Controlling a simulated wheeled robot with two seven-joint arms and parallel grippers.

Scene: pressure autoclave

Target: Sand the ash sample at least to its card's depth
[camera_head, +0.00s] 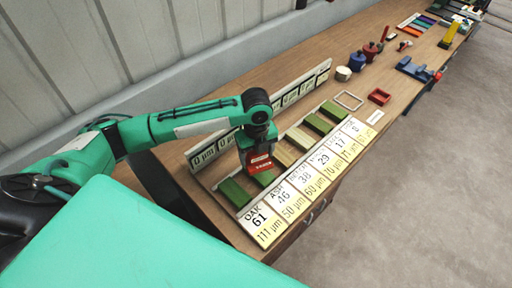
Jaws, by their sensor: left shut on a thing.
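My left gripper (257,150) is shut on a red block with a pale label (261,164). The gripper holds the block over the second sample from the left, in line with the ASH card (283,197). That ash sample (266,179) is green where it shows; the block and gripper hide the rest. I cannot tell whether the block touches it. The ash card reads 46 and 50 µm. A display (204,155) at the row's left end reads 0 µm; the arm partly hides the displays beside it. My right gripper is not in view.
The oak sample (235,192) lies just left of the ash one. More green and pale samples (300,138) continue to the right, with their cards in front. A white frame (349,101), red tray (379,97) and small pots (343,74) stand further along the bench.

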